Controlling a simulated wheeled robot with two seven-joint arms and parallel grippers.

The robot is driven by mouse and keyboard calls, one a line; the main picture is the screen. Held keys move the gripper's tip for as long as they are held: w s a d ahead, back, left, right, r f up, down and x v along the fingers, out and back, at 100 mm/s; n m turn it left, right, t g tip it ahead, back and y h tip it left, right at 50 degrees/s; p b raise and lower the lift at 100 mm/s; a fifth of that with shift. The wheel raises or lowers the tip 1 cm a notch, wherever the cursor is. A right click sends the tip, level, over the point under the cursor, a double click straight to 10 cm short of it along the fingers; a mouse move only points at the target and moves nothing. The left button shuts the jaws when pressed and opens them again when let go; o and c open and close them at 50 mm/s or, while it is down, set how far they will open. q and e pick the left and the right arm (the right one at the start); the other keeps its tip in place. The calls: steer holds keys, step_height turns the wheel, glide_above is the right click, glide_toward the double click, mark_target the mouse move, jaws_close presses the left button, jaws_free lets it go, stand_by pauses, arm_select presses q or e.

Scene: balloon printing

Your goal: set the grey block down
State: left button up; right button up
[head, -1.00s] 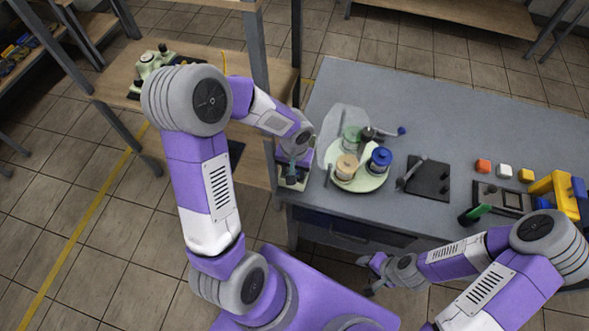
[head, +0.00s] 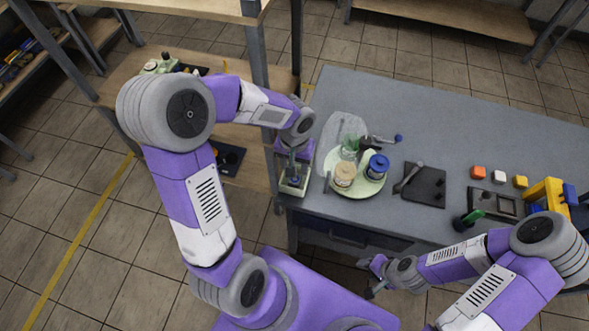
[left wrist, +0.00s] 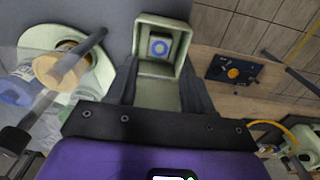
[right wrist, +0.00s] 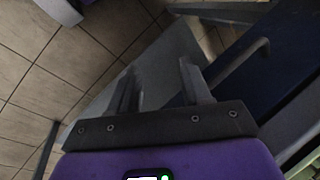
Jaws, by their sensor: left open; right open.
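The grey block, with a blue ring on its top face, sits inside a pale green open tray and shows in the left wrist view (left wrist: 160,47). The pale green tray (left wrist: 146,66) also shows in the head view (head: 294,190), at the left end of the grey table. My left gripper (left wrist: 160,88) is open, with its fingers apart on either side of the tray's near part. The block lies beyond the fingertips and is not held. In the head view my left gripper (head: 293,165) is over the tray. My right gripper (head: 368,279) is open and empty in front of the table drawer.
A round pale green plate (head: 361,189) with several jars stands beside the tray on the grey table (head: 430,120). A black plate (head: 425,185), coloured cubes and a yellow holder (head: 547,192) are farther right. A wooden shelf (head: 236,145) stands left of the table.

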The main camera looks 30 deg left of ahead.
arm_select(q)
step_height(320, 180, up, 5)
steer(key=shift+p, duration=0.4)
stand_by(0.3)
